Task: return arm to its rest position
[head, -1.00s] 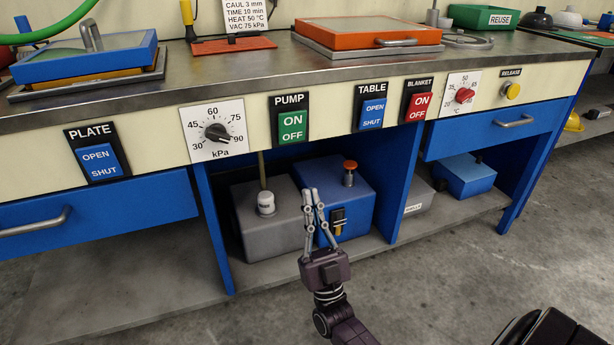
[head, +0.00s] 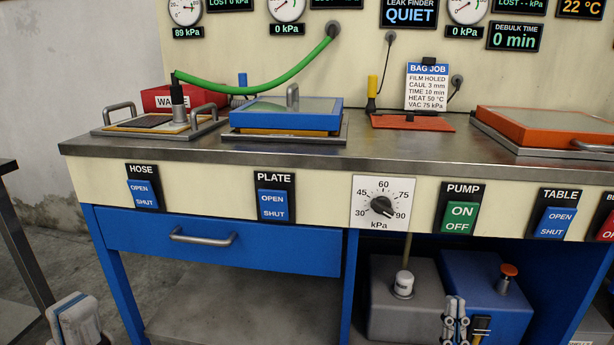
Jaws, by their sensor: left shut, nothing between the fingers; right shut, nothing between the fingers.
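My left gripper (head: 75,318) shows at the bottom left, a pale, blocky shape cut off by the picture's lower edge. It is shut and empty, apart from the bench and over the floor. My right gripper (head: 455,318) shows at the bottom right with its thin grey fingers pointing up. They are together with nothing between them. It is in front of the grey pump unit (head: 390,312) and the blue unit (head: 485,285) under the bench. Most of both arms is out of view below.
The bench front carries the HOSE (head: 142,190), PLATE (head: 272,197), PUMP (head: 459,212) and TABLE (head: 556,218) switches and a kPa dial (head: 381,205). A blue drawer (head: 225,240) is closed. A green hose (head: 255,85) arcs over the worktop (head: 300,155). Floor shows at lower left.

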